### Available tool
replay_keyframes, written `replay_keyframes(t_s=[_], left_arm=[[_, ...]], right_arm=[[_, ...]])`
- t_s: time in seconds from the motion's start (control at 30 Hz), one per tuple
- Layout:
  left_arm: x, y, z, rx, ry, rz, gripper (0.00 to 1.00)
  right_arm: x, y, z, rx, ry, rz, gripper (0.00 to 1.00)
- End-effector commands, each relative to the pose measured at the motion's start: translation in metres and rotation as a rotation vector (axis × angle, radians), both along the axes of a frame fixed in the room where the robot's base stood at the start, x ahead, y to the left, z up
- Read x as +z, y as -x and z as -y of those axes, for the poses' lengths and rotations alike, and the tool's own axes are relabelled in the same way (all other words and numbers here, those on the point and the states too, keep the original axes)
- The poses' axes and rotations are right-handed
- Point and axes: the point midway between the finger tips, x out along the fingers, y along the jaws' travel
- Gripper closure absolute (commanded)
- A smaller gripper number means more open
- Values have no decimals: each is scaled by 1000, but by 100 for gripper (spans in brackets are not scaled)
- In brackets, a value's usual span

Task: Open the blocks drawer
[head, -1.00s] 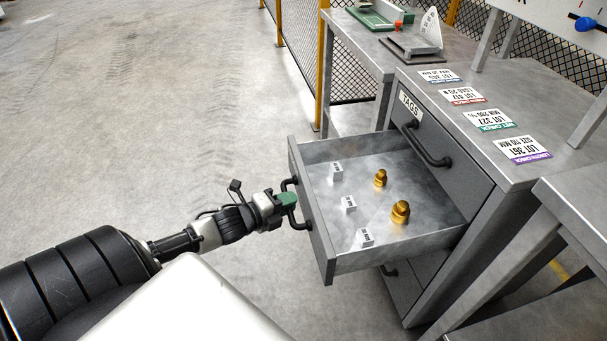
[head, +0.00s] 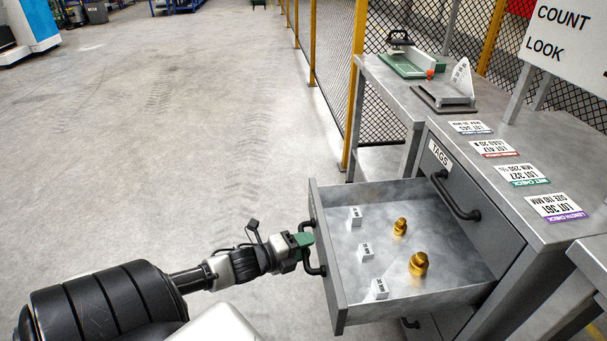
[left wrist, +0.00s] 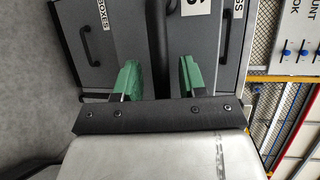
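A grey drawer (head: 330,262) stands pulled out of the metal cabinet. Inside it are two brass weights (head: 418,264) and several small white tagged blocks (head: 366,252). My left gripper (head: 304,241) is at the black bar handle (head: 318,268) on this drawer's front. In the left wrist view, its green fingers (left wrist: 158,77) are apart, one on each side of the dark handle bar (left wrist: 157,40), with gaps visible. The label on this front is cut off, with only a final "S" showing. My right gripper is not in view.
A shut drawer labelled TAGS (head: 455,185) is above the open one. Lot cards (head: 515,175) lie on the cabinet top. A bench with a green fixture (head: 405,66) stands behind, beside a yellow-posted mesh fence (head: 355,90).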

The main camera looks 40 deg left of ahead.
Motion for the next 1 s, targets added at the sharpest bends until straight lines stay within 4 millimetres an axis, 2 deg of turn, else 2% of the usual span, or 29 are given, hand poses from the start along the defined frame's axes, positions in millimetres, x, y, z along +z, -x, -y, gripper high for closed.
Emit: replay_keyframes(t_s=[0.17, 0.27, 0.33, 0.7, 0.8, 1.0], left_arm=[[1, 2, 0, 0, -1, 1, 59], [3, 9, -2, -1, 1, 0, 59], [4, 19, -5, 0, 0, -2, 59], [17, 82, -22, 0, 0, -3, 59], [19, 94, -25, 2, 1, -3, 59], [20, 103, -28, 0, 0, 0, 59]], right_arm=[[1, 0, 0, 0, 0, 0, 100], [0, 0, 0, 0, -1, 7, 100], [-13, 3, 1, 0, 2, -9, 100], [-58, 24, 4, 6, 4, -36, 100], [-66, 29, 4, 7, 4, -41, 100], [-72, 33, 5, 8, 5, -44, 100]])
